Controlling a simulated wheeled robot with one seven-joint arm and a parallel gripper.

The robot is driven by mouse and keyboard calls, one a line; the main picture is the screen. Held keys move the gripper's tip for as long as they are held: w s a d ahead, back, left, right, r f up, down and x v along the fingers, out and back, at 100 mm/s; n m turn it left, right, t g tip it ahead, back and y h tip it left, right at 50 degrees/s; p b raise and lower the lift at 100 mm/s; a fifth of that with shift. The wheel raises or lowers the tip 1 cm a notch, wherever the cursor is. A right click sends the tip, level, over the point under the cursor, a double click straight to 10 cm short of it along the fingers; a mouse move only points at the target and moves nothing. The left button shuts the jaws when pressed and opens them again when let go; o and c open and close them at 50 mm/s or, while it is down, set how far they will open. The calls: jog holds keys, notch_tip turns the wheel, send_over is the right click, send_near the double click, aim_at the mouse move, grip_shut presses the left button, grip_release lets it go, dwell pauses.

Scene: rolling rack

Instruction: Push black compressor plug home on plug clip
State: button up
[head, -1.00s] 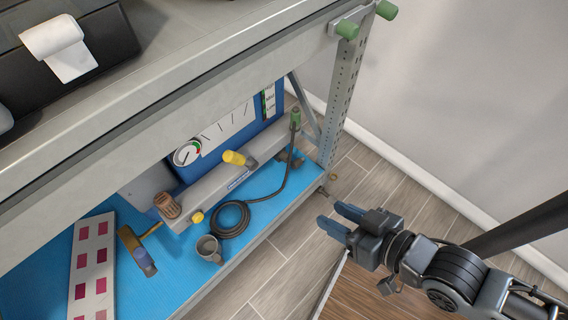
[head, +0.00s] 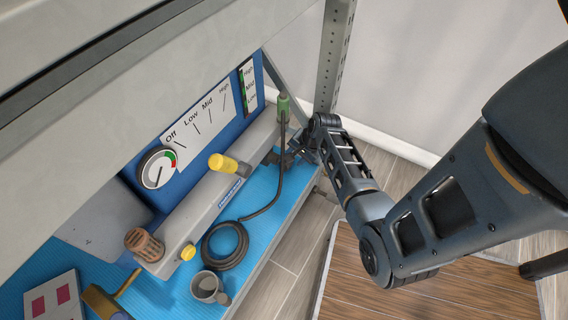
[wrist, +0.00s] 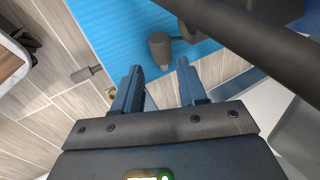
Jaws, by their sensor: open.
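My gripper (wrist: 160,73) is open and empty between its blue fingers in the wrist view. A dark grey cylindrical piece (wrist: 160,46), which looks like the plug, lies just beyond the fingertips over the blue shelf. A dark rounded part (wrist: 188,28) beside it may be the clip; I cannot tell how far the two are joined. In the head view a small dark fitting (head: 284,158) shows at the right end of the shelf, beside my gripper (head: 300,150). My wrist partly hides that spot.
A black cable (head: 262,208) runs from a green fitting (head: 283,106) to a coil on the blue shelf (head: 262,240). A grey cup (head: 205,287) stands near the front edge. The grey bar (head: 190,210) and rack post (head: 332,60) are close. A thick dark tube (wrist: 240,38) crosses the wrist view.

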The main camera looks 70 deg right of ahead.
jog(key=b+x, duration=0.2)
jog(key=x, duration=0.2)
jog(key=b+x, duration=0.2)
jog(key=x, duration=0.2)
jog(key=shift+d, duration=0.2)
jog(key=shift+r, duration=0.1)
grip_shut()
